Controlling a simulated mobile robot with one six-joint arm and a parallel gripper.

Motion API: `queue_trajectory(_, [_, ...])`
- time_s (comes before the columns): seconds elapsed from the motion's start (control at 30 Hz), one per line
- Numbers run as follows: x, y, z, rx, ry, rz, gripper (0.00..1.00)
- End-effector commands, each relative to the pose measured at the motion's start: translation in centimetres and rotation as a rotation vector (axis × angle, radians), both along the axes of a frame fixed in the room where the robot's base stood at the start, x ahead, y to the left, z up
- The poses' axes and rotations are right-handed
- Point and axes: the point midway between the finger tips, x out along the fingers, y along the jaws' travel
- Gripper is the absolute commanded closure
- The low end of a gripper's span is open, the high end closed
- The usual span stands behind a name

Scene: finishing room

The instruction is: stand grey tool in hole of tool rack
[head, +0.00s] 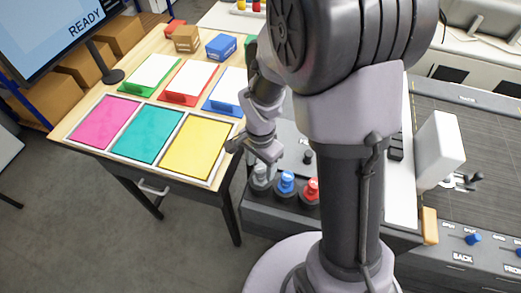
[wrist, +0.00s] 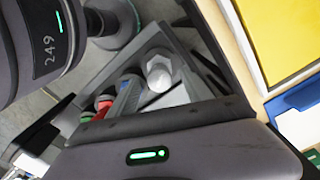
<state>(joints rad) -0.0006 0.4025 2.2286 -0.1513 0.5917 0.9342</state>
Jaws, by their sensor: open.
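The grey tool (head: 262,174) has a pale grey, faceted head and stands upright at the left of a short row. In the wrist view its head (wrist: 160,72) shows just beyond my gripper. A blue tool (head: 286,183) and a red tool (head: 311,190) stand beside it, to its right. All are at the dark holder (head: 272,197) along the bench's front edge. Which part of it is the tool rack, and its holes, I cannot make out. My gripper (head: 266,154) is open, just above the grey tool, with no visible hold on it.
A wooden table (head: 75,120) at the left bears pink, teal and yellow panels (head: 200,147), coloured trays and small boxes. A white upright block (head: 440,150) stands at the right on the bench. A dark knob (head: 307,157) is close behind the tools. Floor is clear at lower left.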

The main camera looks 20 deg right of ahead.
Motion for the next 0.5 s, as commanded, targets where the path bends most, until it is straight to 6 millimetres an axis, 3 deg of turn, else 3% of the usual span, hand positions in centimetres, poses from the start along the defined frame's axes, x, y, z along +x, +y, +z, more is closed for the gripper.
queue_trajectory(0.3, [0.1,0.0,10.7,0.000,-0.007,-0.002,0.42])
queue_trajectory(0.5, [0.1,0.0,14.8,0.001,-0.003,-0.002,0.42])
